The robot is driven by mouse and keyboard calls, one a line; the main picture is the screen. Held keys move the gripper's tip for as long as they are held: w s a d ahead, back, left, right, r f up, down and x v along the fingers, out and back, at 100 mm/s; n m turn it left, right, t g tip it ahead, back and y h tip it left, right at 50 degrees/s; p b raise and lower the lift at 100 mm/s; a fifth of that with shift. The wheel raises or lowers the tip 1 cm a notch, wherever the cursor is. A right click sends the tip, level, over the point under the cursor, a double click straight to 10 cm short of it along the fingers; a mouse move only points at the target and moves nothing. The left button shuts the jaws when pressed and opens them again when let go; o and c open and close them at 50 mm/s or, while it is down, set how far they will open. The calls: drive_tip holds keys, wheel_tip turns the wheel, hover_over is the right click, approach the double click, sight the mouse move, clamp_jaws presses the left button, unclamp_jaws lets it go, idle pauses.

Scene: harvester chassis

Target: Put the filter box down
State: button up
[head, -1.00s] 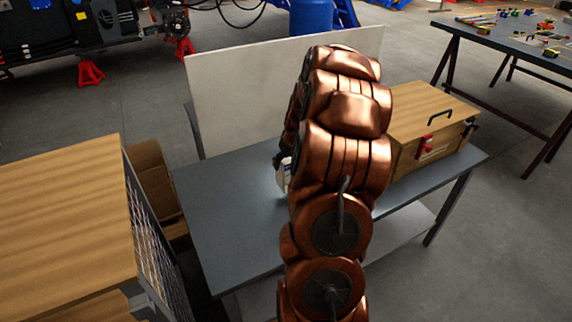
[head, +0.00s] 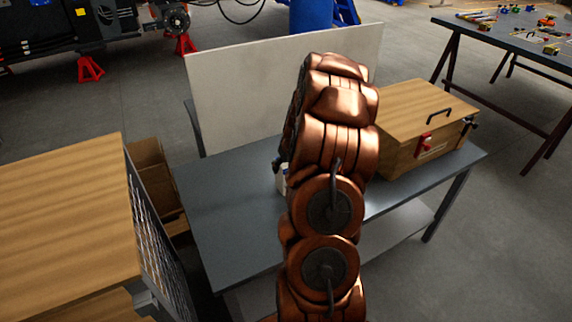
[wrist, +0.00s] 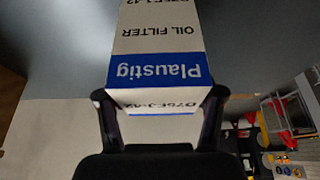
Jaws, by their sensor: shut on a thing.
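The filter box (wrist: 158,40) is a white carton with a blue band reading "Plaustig" and the words "OIL FILTER". My gripper (wrist: 160,104) is shut on it, with one dark finger on each side of its near end in the wrist view. In the head view only a small white piece of the filter box (head: 282,181) shows at the left of my copper arm, over the grey table (head: 225,215). The arm hides the rest of it and most of the gripper. I cannot tell whether the box touches the tabletop.
A wooden case (head: 415,105) with a black handle and red latch stands at the table's right end. A white panel (head: 240,100) rises along the back edge. The table's left part is clear. A wooden-topped cabinet (head: 65,215) stands at the left, beside cardboard boxes (head: 150,180).

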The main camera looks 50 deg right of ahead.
drive_tip(key=shift+f, duration=0.15)
drive_tip(key=o, duration=1.6)
drive_tip(key=shift+c, duration=0.2)
drive_tip(key=b+v, duration=0.2)
drive_tip(key=v, duration=1)
drive_tip(key=shift+r, duration=0.3)
